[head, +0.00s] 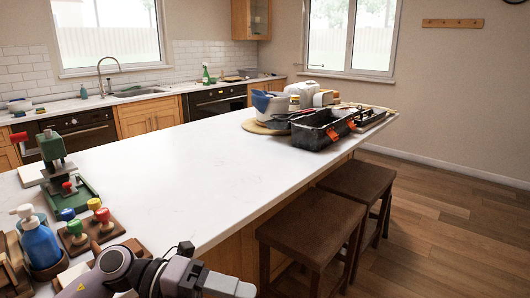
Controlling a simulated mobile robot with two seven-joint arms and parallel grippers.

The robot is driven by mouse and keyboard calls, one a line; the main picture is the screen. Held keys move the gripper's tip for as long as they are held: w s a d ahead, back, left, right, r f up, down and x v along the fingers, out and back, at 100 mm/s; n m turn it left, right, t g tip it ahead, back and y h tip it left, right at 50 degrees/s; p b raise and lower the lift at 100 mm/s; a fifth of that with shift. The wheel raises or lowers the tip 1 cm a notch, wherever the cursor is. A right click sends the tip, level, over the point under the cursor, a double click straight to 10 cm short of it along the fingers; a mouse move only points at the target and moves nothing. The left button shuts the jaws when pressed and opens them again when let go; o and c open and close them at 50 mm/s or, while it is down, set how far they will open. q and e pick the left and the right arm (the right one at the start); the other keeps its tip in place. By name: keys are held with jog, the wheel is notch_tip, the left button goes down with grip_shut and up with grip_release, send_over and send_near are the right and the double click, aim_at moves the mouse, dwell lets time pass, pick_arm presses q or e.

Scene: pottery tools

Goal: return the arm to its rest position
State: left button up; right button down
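Grey links of one of my arms (150,275) show at the bottom left, over the near edge of the white island counter (210,165). The arm is bent, with a black part sticking up at its middle. I cannot tell what, if anything, the grippers hold.
Near the arm are a blue pump bottle (40,243), a board of coloured-knob stamps (90,232) and a green press (55,160). A black tool tray (318,130) and containers stand at the far end. The counter's middle is clear. Brown stools (310,222) stand at right.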

pick_arm(q)
jog(key=w+a+f+n+t+y, duration=0.1)
jog(key=a+f+n+t+y, duration=0.3)
jog(key=n+t, duration=0.8)
jog(key=w+a+f+n+t+y, duration=0.3)
jog(key=f+n+t, duration=0.45)
jog(key=n, duration=0.85)
jog(key=s+a+f+n+g+y, duration=0.3)
jog(key=s+a+f+n, duration=0.1)
jog(key=s+f, duration=0.3)
jog(key=s+a+f+n+g+y, duration=0.3)
jog(key=s+a+f+n, duration=0.1)
jog(key=s+f, duration=0.4)
jog(key=shift+a+f+y+p, duration=0.3)
jog(key=shift+f+p, duration=0.15)
jog(key=shift+f, duration=0.4)
